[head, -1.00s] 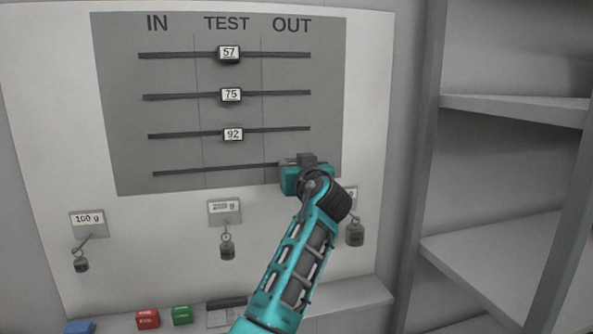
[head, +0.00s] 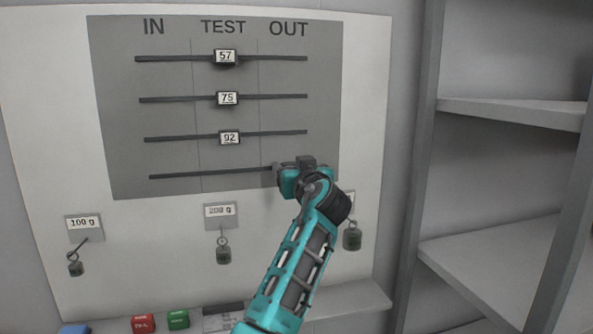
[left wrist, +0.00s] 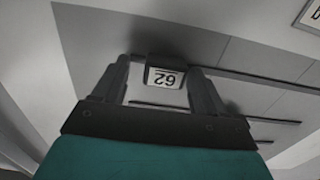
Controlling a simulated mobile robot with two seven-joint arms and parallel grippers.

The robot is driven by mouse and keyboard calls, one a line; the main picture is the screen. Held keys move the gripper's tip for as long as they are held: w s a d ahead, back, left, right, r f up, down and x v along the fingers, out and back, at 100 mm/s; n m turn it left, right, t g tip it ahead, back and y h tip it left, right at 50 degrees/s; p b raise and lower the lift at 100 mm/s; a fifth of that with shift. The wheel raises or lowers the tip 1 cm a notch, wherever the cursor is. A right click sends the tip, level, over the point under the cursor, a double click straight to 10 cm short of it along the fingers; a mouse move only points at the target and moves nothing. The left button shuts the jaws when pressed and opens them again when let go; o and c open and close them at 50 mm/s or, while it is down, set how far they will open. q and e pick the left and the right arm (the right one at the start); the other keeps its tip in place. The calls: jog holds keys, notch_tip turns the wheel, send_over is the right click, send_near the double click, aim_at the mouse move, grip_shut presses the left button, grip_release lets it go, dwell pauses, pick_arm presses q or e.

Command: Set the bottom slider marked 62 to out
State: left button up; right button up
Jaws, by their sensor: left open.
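The bottom slider marked 62 (left wrist: 163,77) shows in the left wrist view, its white label upside down there. It stands between the two spread fingers of my left gripper (left wrist: 158,70), which is open. I cannot tell whether either finger touches it. In the head view my teal left gripper (head: 281,176) is at the right part of the bottom rail (head: 215,173), under the OUT heading (head: 289,30), and hides the slider. My right gripper is in neither view.
Sliders 57 (head: 225,57), 75 (head: 227,98) and 92 (head: 229,138) sit in the TEST column above. Weights hang below the panel, including one under the 200 g label (head: 223,252). A grey shelf unit (head: 505,112) stands at the right.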

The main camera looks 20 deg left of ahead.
pick_arm(q)
jog(key=b+v, duration=0.1)
jog(key=v, duration=1.2)
jog(key=shift+b, duration=0.3)
